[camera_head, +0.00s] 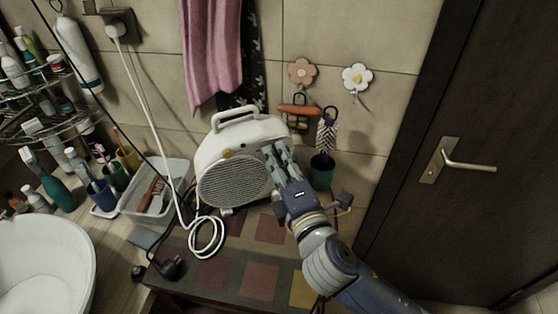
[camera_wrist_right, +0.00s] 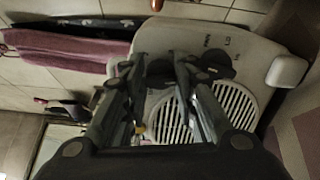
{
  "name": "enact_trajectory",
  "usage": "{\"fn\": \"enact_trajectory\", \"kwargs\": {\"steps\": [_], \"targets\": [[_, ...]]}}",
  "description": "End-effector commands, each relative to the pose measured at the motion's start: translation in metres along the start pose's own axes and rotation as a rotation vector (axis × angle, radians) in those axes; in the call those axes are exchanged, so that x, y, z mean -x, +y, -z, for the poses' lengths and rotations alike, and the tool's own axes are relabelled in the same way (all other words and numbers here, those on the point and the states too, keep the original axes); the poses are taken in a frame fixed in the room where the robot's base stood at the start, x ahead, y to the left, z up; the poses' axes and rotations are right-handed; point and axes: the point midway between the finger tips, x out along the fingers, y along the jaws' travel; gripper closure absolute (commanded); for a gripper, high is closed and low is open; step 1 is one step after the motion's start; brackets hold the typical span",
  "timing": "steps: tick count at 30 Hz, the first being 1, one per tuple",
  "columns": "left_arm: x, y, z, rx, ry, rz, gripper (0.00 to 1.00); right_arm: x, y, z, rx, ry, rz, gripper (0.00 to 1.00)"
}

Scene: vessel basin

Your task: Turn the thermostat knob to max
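A white fan heater (camera_head: 245,135) with a top handle and a round front grille stands on the checkered shelf. My right gripper (camera_head: 274,158) reaches its upper right part, hiding the controls there. In the right wrist view, my right gripper (camera_wrist_right: 160,66) has its fingertips apart on either side of a dark round knob (camera_wrist_right: 160,68), mostly hidden by the fingers. I cannot tell whether they touch it. A second dark knob (camera_wrist_right: 213,66) with printed marks, including LO, sits to the right of the fingers. The knob labels by the fingers are not readable. My left gripper is not in view.
A white cable (camera_head: 205,236) lies coiled in front of the heater. A clear tray (camera_head: 160,205) stands left of it. A green cup (camera_head: 321,172) and hanging brushes (camera_head: 326,130) are close right of my gripper. A pink towel (camera_head: 212,50) hangs behind.

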Motion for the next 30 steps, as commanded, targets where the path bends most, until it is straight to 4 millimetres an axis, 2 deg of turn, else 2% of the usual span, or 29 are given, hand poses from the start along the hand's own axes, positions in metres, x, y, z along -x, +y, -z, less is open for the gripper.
{"fn": "enact_trajectory", "kwargs": {"steps": [1, 3, 12, 16, 20, 30], "targets": [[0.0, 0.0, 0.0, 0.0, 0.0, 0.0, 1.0, 0.0, -0.001, 0.0, 0.0, 0.001, 0.001, 0.64], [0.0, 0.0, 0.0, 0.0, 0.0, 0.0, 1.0, 0.0, -0.001, 0.0, 0.0, 0.001, 0.001, 0.53], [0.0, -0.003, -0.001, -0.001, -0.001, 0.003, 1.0, 0.0, 0.0, 0.0, 0.002, 0.0, 0.001, 0.53], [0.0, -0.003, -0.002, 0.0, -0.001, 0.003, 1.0, 0.008, -0.001, 0.001, 0.001, 0.001, 0.002, 0.53], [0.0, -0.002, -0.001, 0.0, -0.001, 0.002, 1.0, 0.028, -0.002, 0.001, 0.001, 0.002, 0.004, 0.53], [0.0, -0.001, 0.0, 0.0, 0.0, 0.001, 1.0, 0.095, -0.002, 0.001, -0.001, 0.002, 0.005, 0.53]]}}
